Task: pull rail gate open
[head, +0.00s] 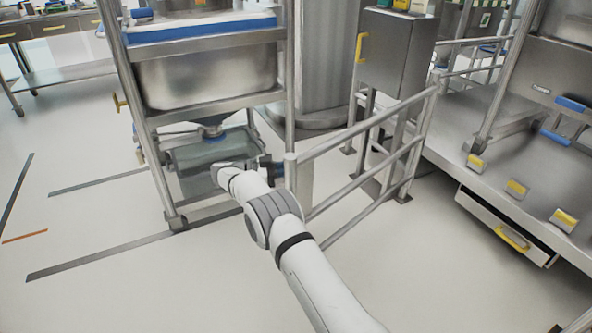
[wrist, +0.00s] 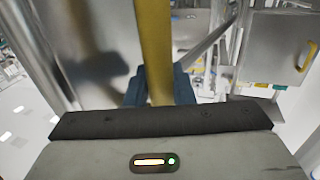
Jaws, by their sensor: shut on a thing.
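The rail gate (head: 371,156) is a grey metal panel of horizontal bars. Its near left end post (head: 291,185) stands just right of my gripper (head: 275,167) in the head view. In the wrist view a yellow bar handle (wrist: 155,45) runs up between the blue fingers of my gripper (wrist: 159,90), which is shut on it. In the head view I cannot make out the handle, and my wrist and fingers hide part of that spot.
A metal rack (head: 158,120) with a steel bin (head: 208,78) stands close on the left of my gripper. A steel cabinet (head: 395,50) is behind the gate. A steel workbench (head: 540,185) with an open drawer (head: 505,228) is on the right. The floor (head: 130,290) at front left is clear.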

